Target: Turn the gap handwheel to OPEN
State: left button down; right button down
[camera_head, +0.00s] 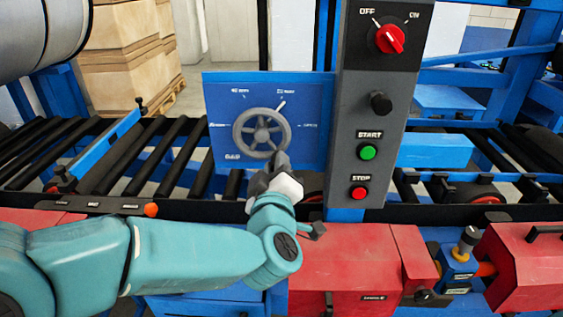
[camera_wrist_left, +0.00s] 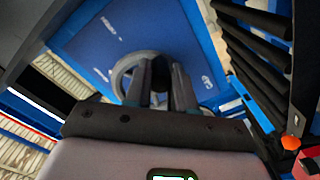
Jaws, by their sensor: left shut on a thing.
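The gap handwheel (camera_head: 261,133) is a grey spoked wheel on a blue panel (camera_head: 222,98) with small white markings around it. A pale pointer or handle stands out at its upper right. My left gripper (camera_head: 279,160) is at the wheel's lower right rim, shut on it. In the left wrist view the two dark fingers (camera_wrist_left: 161,85) reach to the grey rim of the handwheel (camera_wrist_left: 124,73) and hide part of it. The markings are too small to read clearly. My right gripper is not in view.
A grey control post (camera_head: 375,185) with a red selector knob (camera_head: 390,39), a black knob, a green start button (camera_head: 368,152) and a red stop button (camera_head: 359,193) stands close to the right. Black rollers (camera_head: 150,150) run behind. Red housings (camera_head: 345,265) lie below.

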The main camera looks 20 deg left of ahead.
aim_at(257, 157)
pick_arm(q)
jog(key=shift+s+a+f+m+p, duration=0.2)
jog(key=shift+a+m+p, duration=0.35)
jog(key=shift+m, duration=1.05)
jog(key=shift+s+a+f+m+p, duration=0.2)
jog(key=shift+a+m, duration=0.6)
jog(key=shift+m, duration=0.8)
jog(key=shift+s+a+f+m+p, duration=0.15)
jog(key=shift+a+m+p, duration=0.45)
jog(key=shift+m, duration=1)
jog(key=shift+a+r, duration=0.1)
jog(key=shift+a, duration=0.05)
jog(key=c, duration=0.9)
grip_release()
jog(key=shift+c, duration=0.2)
